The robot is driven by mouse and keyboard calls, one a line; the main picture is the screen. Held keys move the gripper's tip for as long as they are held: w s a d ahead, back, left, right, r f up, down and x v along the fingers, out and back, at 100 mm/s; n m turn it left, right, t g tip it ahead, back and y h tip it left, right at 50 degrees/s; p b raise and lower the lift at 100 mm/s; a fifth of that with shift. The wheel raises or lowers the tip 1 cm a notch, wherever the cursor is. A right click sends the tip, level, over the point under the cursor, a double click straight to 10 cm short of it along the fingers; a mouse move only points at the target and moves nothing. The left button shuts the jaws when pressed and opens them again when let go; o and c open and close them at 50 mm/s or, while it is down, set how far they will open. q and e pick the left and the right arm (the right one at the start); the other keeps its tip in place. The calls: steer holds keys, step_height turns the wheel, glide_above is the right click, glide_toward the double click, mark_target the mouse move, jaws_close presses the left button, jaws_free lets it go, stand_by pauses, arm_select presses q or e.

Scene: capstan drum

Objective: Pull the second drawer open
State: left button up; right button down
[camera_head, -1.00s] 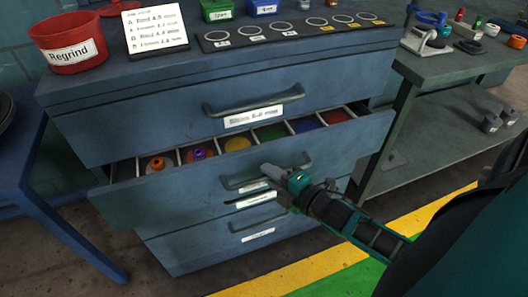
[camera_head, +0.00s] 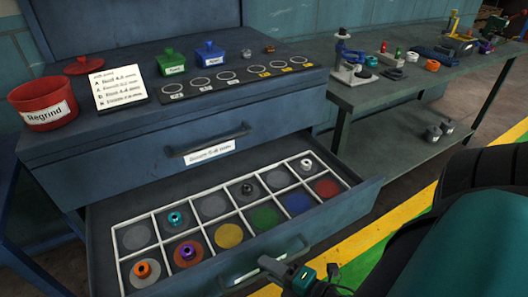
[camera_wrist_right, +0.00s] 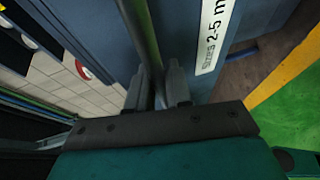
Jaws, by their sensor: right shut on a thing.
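The second drawer (camera_head: 352,203) of the blue cabinet is pulled well out in the head view, its white-divided compartments showing from above. Its grey handle (camera_head: 301,246) is on the front face, and the bar also shows in the right wrist view (camera_wrist_right: 143,35). My right gripper (camera_head: 279,268) is at this handle; in the wrist view its two fingers (camera_wrist_right: 160,92) are closed around the bar. A white label reading "2-5 m" (camera_wrist_right: 211,35) is beside the bar. The lower drawers are hidden. My left gripper is not in view.
The drawer holds small rings, including orange (camera_head: 143,269), purple (camera_head: 188,251) and teal (camera_head: 175,218) ones. The first drawer (camera_head: 130,160) above is shut. A red Regrind bin (camera_head: 45,104) stands on the cabinet top. A workbench (camera_head: 390,95) is at the right.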

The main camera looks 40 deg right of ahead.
steer(key=shift+s+a, duration=0.1)
steer(key=shift+s, duration=0.3)
steer(key=c, duration=1.1)
jaws_free()
steer(key=shift+s, duration=0.1)
steer(key=v, duration=1.2)
steer(key=shift+s, duration=0.4)
